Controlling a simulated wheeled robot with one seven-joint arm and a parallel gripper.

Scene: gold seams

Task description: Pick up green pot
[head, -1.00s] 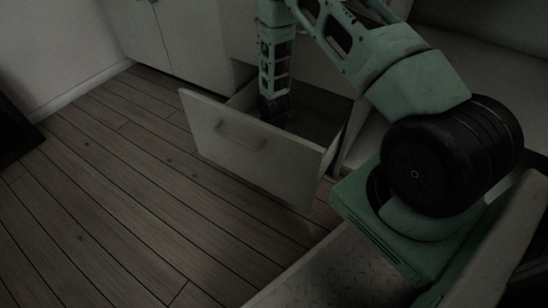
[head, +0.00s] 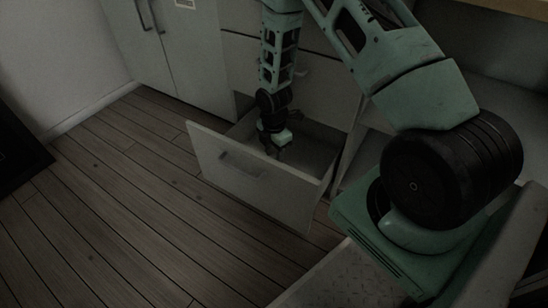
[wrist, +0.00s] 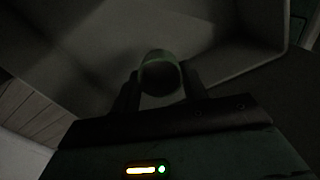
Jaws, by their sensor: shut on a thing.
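The green pot (wrist: 161,73) shows in the wrist view as a small, round, dark greenish shape between the two fingers. My gripper (wrist: 161,90) is shut on it, with one finger on each side. In the head view my gripper (head: 275,148) points down into the open drawer (head: 240,178), near its back left corner. The pot is too dark and small to make out there. The wrist view shows the drawer's pale walls and floor (wrist: 90,45) around the pot.
The drawer front (head: 255,185) juts out over the wooden floor (head: 120,200). Closed cabinet doors (head: 170,55) stand at the back left. The floor to the left is clear. A dark flat object (head: 18,140) is at the left edge.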

